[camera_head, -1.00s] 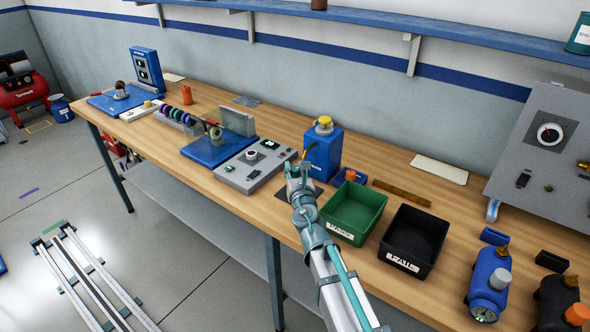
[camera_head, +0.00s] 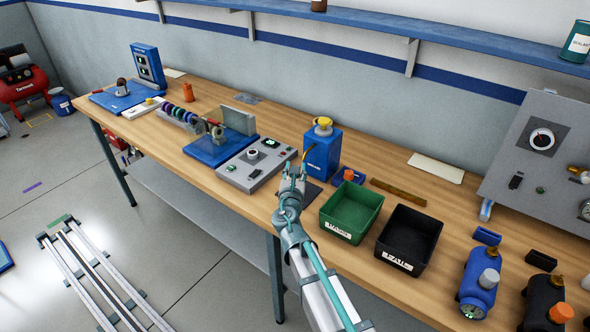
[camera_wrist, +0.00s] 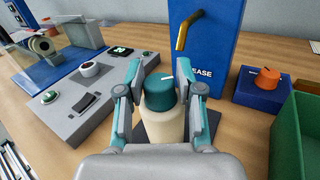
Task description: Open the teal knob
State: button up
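The teal knob (camera_wrist: 160,92) is a round teal cap with a white mark, on top of a cream cylindrical body (camera_wrist: 161,127) in the wrist view. My gripper (camera_wrist: 160,80) is open, with one finger on each side of the knob and a small gap visible on both sides. In the head view my gripper (camera_head: 291,176) is low over the bench, in front of the blue grease dispenser (camera_head: 322,158). The knob cannot be made out clearly there, behind the gripper.
The dispenser's brass spout (camera_wrist: 190,30) hangs just beyond the knob. A grey control panel (camera_wrist: 70,105) stands to the left. A blue box with an orange knob (camera_wrist: 265,82) and a green bin (camera_head: 341,233) are to the right. A black bin (camera_head: 398,261) is beyond.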

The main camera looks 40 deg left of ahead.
jog(key=shift+o, duration=1.3)
jog(key=v, duration=1.2)
